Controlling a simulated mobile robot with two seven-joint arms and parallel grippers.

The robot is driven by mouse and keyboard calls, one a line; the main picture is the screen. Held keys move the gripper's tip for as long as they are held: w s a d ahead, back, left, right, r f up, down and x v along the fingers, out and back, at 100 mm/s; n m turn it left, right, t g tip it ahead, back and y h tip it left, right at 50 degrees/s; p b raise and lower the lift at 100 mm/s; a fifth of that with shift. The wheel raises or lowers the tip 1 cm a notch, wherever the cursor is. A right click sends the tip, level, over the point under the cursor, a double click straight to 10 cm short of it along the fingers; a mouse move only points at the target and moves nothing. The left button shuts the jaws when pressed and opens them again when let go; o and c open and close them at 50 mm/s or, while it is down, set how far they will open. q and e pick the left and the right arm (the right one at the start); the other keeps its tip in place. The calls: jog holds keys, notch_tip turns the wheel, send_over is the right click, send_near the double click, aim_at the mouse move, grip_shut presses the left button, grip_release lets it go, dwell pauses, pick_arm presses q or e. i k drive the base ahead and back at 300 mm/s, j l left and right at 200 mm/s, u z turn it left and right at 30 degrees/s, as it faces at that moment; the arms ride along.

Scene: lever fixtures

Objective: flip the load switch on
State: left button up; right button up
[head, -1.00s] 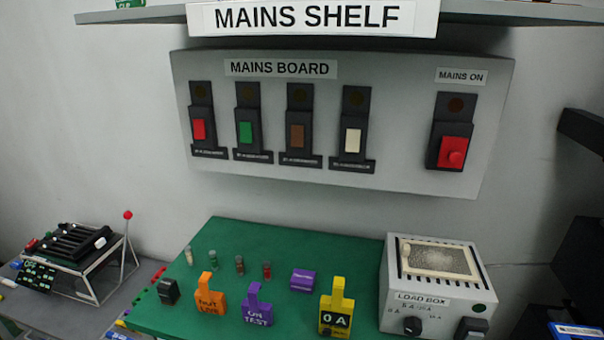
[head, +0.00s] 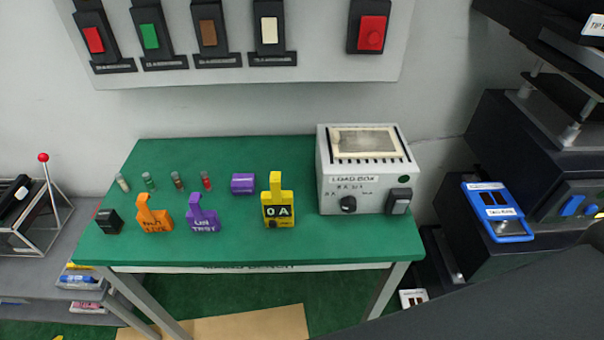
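The grey load box (head: 330,190) stands at the right end of the green bench, with a "LOAD BOX" label on its front. Its load switch (head: 399,202) is a rocker in a dark housing at the lower right of that front. The rocker's position is too small to tell. A black round knob (head: 348,204) sits to its left, and a dark green round spot is above the switch. Neither of my grippers shows in the head view. A large dark shape at the lower right may be part of my arm.
The green bench (head: 290,240) carries a yellow "0 A" tag (head: 278,207), purple (head: 203,218) and orange (head: 153,218) tags, a purple block (head: 243,184) and several small cylinders. The mains board (head: 330,68) hangs above. Dark equipment (head: 480,140) stands right of the bench.

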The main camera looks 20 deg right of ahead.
aim_at(399, 206)
jog(key=z, duration=1.3)
